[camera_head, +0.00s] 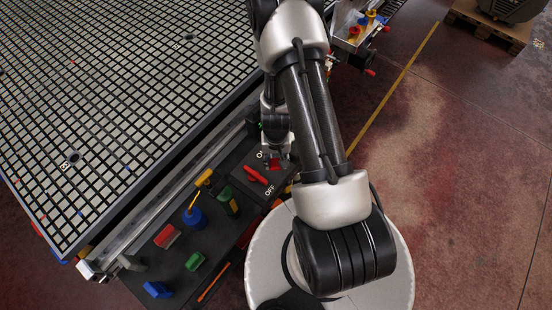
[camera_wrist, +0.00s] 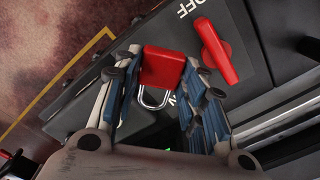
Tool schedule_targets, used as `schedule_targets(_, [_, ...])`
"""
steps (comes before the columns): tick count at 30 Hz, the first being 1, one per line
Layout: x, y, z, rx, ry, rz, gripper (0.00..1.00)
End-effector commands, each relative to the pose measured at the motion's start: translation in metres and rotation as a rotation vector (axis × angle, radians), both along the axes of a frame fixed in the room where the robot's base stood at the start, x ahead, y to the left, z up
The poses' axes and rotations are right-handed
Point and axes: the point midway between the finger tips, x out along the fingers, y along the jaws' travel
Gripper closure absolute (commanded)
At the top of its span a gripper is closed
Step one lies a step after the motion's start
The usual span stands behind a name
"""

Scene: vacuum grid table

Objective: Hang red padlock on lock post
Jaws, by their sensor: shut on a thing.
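The red padlock (camera_wrist: 163,67) is between the fingers of my gripper (camera_wrist: 164,72) in the wrist view. Its metal shackle (camera_wrist: 153,99) points back toward my palm. My gripper is shut on the padlock. In the head view my gripper (camera_head: 277,160) is over the dark panel, just beyond the red lever, and partly hidden by my arm. The red lever (camera_head: 257,175) is on a plate marked OFF; it also shows in the wrist view (camera_wrist: 215,50), right of the padlock and apart from it. I cannot make out the lock post clearly.
The large grid table (camera_head: 110,110) borders the panel. Open floor (camera_head: 450,190) lies to the right.

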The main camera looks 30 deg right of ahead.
Motion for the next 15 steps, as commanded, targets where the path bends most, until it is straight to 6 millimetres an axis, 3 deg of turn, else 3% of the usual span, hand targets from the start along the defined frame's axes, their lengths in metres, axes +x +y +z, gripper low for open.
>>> schedule_targets(15, [0.000,0.000,-0.028,0.000,0.000,0.001,0.90])
